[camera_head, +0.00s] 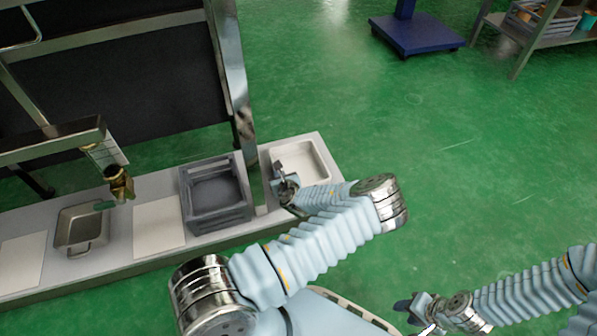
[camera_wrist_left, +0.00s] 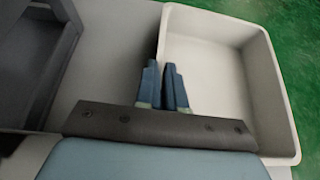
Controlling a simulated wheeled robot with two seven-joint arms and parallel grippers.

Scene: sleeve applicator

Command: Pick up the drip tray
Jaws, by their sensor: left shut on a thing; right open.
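The drip tray, a shallow white rectangular tray (camera_head: 312,158), sits at the right end of the low grey bench. My left gripper (camera_head: 281,172) is at the tray's left wall. In the left wrist view, the two blue fingers (camera_wrist_left: 167,85) are close together with the tray's left wall between them, shut on it; the tray (camera_wrist_left: 212,62) opens out to the right. The fingers hide part of that wall. My right gripper (camera_head: 414,305) is open and empty over the green floor at the lower right, away from the bench.
A grey crate (camera_head: 216,222) stands just left of the tray, with a metal post (camera_head: 236,85) behind. Further left on the bench (camera_head: 105,258) are a pale flat sheet (camera_head: 158,226) and a metal pan (camera_head: 84,215).

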